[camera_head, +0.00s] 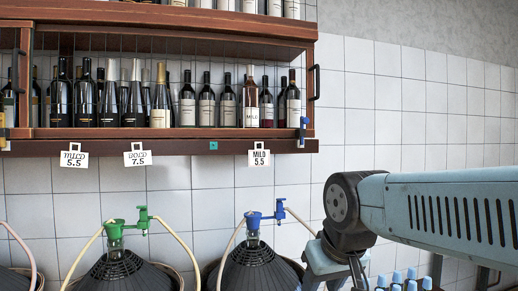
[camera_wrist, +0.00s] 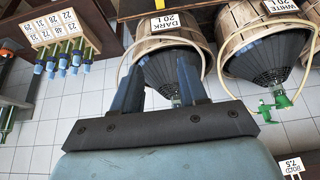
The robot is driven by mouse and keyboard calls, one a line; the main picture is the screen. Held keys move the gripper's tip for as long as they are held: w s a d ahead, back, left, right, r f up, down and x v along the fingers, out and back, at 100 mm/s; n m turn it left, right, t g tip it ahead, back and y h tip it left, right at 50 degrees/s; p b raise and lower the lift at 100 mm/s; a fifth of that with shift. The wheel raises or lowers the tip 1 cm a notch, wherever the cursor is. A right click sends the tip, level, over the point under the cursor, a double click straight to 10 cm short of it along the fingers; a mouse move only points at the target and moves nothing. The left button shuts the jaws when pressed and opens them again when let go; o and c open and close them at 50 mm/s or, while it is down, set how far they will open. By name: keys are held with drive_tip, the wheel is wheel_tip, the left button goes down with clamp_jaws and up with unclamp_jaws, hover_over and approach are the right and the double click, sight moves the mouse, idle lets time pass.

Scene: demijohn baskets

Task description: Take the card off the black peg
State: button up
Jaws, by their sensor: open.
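Three white cards hang along the shelf's front edge in the head view: a left card (camera_head: 74,158) reading 5.5, a middle card (camera_head: 137,158) reading 7.5, and a right card (camera_head: 259,158) reading MILD 5.5. The pegs behind them are too small and covered for me to tell which is black. A bare teal square (camera_head: 213,146) sits between the middle and right cards. My gripper (camera_wrist: 160,72) is open and empty in the wrist view, its fingers apart. The 7.5 card (camera_wrist: 292,166) shows at that view's lower right, away from the fingers.
A wooden shelf (camera_head: 170,146) holds several bottles. Below stand demijohns with green taps (camera_head: 115,228) and a blue tap (camera_head: 253,218), with hoses. The wrist view shows basket demijohns (camera_wrist: 175,68) and a numbered rack (camera_wrist: 54,27). The tiled wall between shelf and taps is clear.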

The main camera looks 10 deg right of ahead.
sight(259, 161)
drive_tip(key=shift+o, duration=0.4)
drive_tip(key=shift+d, duration=0.15)
drive_tip(key=shift+o, duration=0.9)
drive_tip(key=shift+w+r, duration=0.25)
drive_tip(key=shift+w, duration=0.05)
drive_tip(key=o, duration=0.7)
drive_tip(key=w+r+t, duration=0.1)
drive_tip(key=w+r, duration=0.2)
drive_tip(key=w, duration=0.1)
drive_tip(key=w+r+t, duration=0.1)
drive_tip(key=w+r, duration=0.2)
drive_tip(key=w, duration=0.2)
drive_tip(key=w+r+t, duration=0.1)
drive_tip(key=w+r, duration=0.3)
drive_tip(key=shift+w+a+r, duration=0.1)
drive_tip(key=shift+w+a, duration=0.25)
drive_tip(key=shift+a, duration=0.05)
drive_tip(key=shift+o, duration=0.6)
drive_tip(key=w+r+t, duration=0.2)
drive_tip(key=w+r, duration=0.4)
drive_tip(key=w, duration=0.3)
drive_tip(key=w+r+t, duration=0.2)
drive_tip(key=w+r, duration=0.4)
drive_tip(key=w, duration=0.3)
drive_tip(key=shift+w+d+r+t, duration=0.15)
drive_tip(key=shift+w+r+t, duration=0.15)
drive_tip(key=shift+r+t, duration=0.1)
drive_tip(key=x, duration=1.3)
drive_tip(key=shift+w, duration=0.35)
drive_tip(key=shift+c, duration=0.5)
